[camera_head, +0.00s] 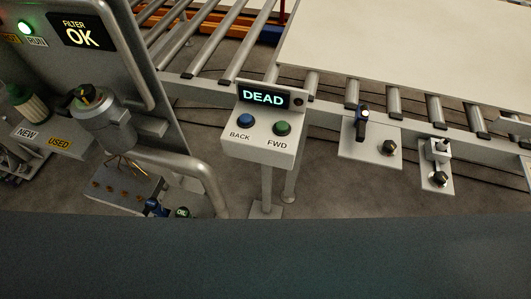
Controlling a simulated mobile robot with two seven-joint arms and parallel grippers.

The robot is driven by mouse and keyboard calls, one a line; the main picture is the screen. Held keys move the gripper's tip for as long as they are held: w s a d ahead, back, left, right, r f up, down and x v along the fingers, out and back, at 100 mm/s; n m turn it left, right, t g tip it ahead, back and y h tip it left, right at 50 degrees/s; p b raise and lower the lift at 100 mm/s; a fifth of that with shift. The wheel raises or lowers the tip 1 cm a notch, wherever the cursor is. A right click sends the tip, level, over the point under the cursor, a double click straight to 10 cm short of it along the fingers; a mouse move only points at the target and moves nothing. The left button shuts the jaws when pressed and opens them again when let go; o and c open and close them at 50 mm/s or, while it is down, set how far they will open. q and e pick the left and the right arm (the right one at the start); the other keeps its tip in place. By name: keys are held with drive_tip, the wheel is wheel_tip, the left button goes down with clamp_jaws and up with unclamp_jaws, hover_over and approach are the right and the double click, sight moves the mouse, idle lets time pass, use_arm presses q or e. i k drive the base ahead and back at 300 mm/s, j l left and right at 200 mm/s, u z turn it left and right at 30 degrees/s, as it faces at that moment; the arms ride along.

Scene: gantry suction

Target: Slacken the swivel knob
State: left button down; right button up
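Two dark round knobs sit on grey plates at the conveyor's near rail, to the right. No label shows which one is the swivel knob, and I cannot tell how tight either is. Neither of my grippers is in view.
A control box (258,140) reads DEAD, with blue BACK and green FWD buttons. Behind it runs a roller conveyor carrying a large pale panel (400,50). At left stand a filter cabinet reading OK (81,38), a grey canister (108,125) and a bent pipe (205,180).

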sight(390, 146)
drive_tip(key=z, duration=1.15)
